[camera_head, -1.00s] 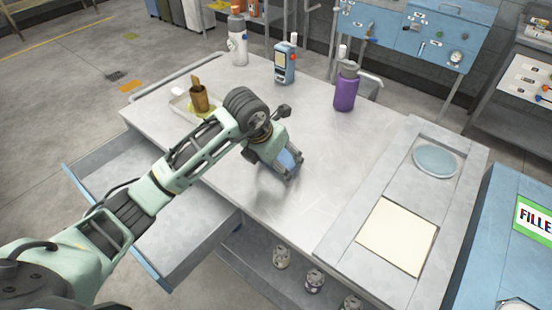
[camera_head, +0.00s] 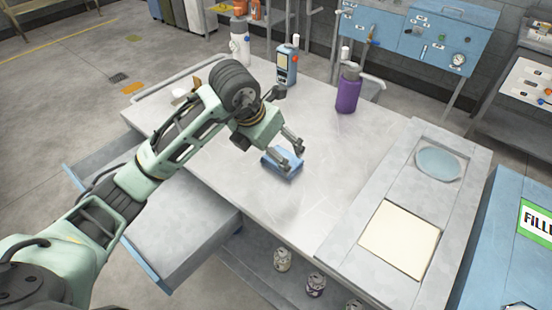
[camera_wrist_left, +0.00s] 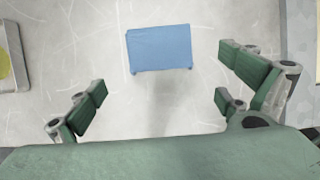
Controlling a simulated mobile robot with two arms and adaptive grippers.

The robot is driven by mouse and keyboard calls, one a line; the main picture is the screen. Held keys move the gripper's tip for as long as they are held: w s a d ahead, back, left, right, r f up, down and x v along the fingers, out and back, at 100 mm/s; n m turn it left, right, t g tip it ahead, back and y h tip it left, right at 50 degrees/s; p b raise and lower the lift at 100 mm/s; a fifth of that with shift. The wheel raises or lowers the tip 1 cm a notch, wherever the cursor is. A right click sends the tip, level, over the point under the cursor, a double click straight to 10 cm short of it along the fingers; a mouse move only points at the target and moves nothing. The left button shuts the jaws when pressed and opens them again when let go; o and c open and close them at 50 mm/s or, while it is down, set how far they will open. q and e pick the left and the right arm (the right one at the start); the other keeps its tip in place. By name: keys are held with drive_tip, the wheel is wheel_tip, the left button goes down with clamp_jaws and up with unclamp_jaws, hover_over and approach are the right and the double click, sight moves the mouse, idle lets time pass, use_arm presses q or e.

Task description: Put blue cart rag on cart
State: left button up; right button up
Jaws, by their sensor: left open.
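The blue cart rag (camera_head: 281,164) lies folded flat on the grey cart top (camera_head: 300,205). In the left wrist view the rag (camera_wrist_left: 159,48) is a plain blue rectangle, ahead of my fingers. My left gripper (camera_head: 290,146) is open and empty, just above the rag and apart from it. In the left wrist view its fingers (camera_wrist_left: 162,110) are spread wide, with only bare cart top between them. My right gripper is not in view.
A cream pad (camera_head: 400,240) and a round blue disc (camera_head: 438,163) lie at the right. An open drawer (camera_head: 185,235) juts out below.

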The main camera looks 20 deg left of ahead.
use_arm(q)
drive_tip(key=v, duration=0.5)
idle(0.4)
